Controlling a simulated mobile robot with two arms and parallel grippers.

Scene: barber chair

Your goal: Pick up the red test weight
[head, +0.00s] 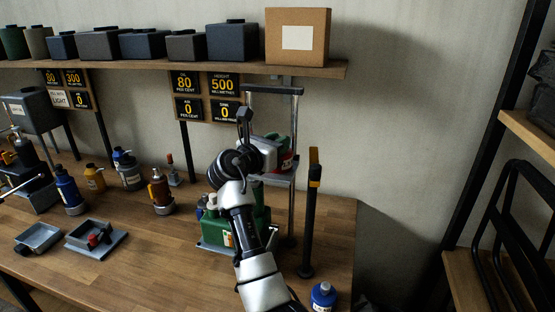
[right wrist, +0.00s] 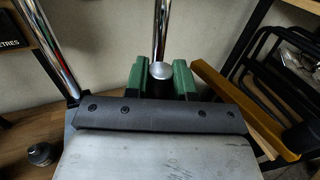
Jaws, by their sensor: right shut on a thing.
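The red test weight (head: 288,161) shows in the head view as a red part at my right gripper's jaws, above a small platform between metal columns. My right gripper (head: 279,149) is shut there, with green fingers. In the right wrist view the green fingers (right wrist: 160,80) close on a thing with a round metal top. No red shows in that view, and the hand hides most of the weight. My left gripper is not in view.
A green base unit (head: 257,228) stands below the platform. A black and yellow post (head: 312,205) is close on the right. A blue bottle (head: 323,296) stands near the front edge. Grey trays (head: 40,237) and several bottles are to the left. A wooden shelf (head: 330,68) overhangs behind.

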